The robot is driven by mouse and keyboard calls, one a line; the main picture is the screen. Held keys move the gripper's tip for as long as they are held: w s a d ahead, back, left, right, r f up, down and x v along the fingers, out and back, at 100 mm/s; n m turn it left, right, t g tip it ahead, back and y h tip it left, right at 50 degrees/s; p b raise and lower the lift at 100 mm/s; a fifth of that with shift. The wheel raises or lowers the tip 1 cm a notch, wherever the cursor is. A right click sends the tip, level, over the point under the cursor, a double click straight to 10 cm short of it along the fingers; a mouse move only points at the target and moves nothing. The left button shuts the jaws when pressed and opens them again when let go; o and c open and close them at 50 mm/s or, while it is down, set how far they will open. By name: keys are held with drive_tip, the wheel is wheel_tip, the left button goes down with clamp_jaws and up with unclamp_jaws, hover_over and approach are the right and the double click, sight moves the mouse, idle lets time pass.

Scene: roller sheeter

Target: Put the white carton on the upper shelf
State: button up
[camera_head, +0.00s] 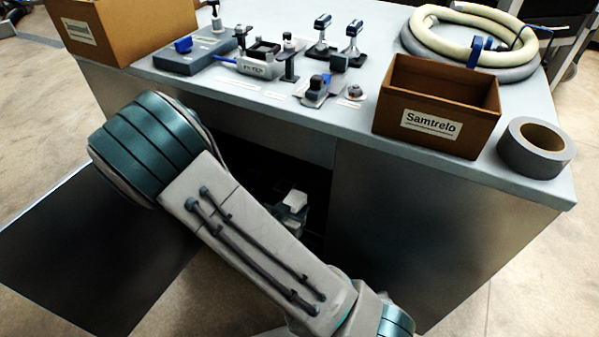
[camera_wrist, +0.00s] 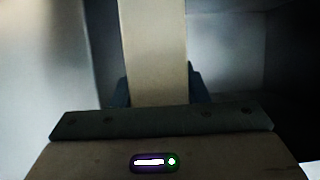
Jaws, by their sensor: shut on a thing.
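The white carton (camera_wrist: 152,45) fills the upper middle of the wrist view as a pale upright block. My gripper (camera_wrist: 158,88) is shut on it, with a dark finger at each side of its lower part. In the head view a small pale part of the carton (camera_head: 295,200) shows inside the dark cabinet opening (camera_head: 262,185), beside my arm. My arm covers much of that opening. The upper shelf cannot be made out clearly in either view. The carton's far end is out of the wrist view.
The grey cabinet's top (camera_head: 340,120) carries tools, a brown Samtrelo box (camera_head: 432,115), a tape roll (camera_head: 536,148) and a coiled hose (camera_head: 470,40). Another brown box (camera_head: 125,25) stands at the back left. An open door panel (camera_head: 90,250) extends left of the opening.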

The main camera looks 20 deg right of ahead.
drive_tip(key=w+d+b, duration=0.3)
drive_tip(key=w+d, duration=1)
drive_tip(key=f+b, duration=0.1)
drive_tip(key=f, duration=0.1)
drive_tip(key=f+b, duration=0.1)
drive_tip(key=f, duration=0.1)
drive_tip(key=f+b, duration=0.1)
drive_tip(key=f, duration=0.2)
drive_tip(key=shift+w+d+f, duration=0.1)
drive_tip(key=shift+d, duration=0.2)
drive_tip(key=o, duration=1.2)
drive_tip(key=shift+r, duration=0.2)
